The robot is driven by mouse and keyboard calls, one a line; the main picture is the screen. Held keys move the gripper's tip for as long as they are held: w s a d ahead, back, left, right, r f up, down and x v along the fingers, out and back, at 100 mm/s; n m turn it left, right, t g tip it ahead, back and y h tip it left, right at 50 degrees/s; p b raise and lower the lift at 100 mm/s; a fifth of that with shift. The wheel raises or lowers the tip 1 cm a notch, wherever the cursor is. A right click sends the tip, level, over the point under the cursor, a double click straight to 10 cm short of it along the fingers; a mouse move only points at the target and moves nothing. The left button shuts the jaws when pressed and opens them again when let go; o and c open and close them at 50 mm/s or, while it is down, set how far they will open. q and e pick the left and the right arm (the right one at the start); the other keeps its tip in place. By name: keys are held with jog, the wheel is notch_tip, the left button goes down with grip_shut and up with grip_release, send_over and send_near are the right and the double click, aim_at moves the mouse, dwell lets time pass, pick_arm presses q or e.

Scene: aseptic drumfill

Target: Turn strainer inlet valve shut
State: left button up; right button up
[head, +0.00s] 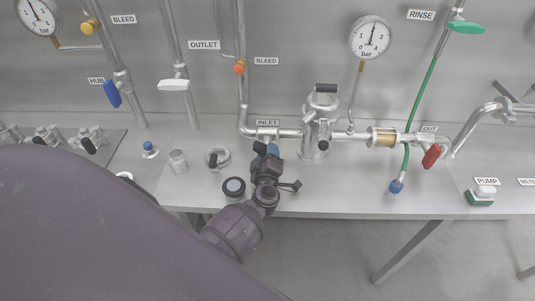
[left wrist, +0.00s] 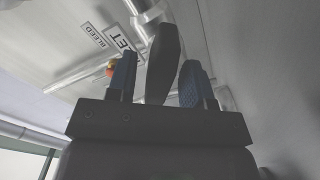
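The strainer inlet valve sits on the pipe beside the INLET label (head: 268,123), left of the steel strainer (head: 320,125). Its black lever handle (head: 259,148) shows at my left gripper (head: 268,153), which partly hides the valve. In the left wrist view the black handle (left wrist: 163,60) stands upright between the two blue-padded fingers of my left gripper (left wrist: 158,82). A gap shows on the left finger's side; the handle is close to the right finger, and I cannot tell if they touch. The fingers are apart. My right gripper is not in view.
A red OUT handle (head: 431,156) and a green hose (head: 420,105) are to the right. A round clamp (head: 217,158), a dark-rimmed disc (head: 234,187) and a small steel cup (head: 178,161) stand on the bench left of the gripper. A pressure gauge (head: 370,38) is above.

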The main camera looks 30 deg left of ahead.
pick_arm(q)
jog(key=v, duration=0.9)
jog(key=shift+s+b, duration=0.1)
jog(key=shift+b, duration=0.2)
jog(key=shift+v, duration=0.85)
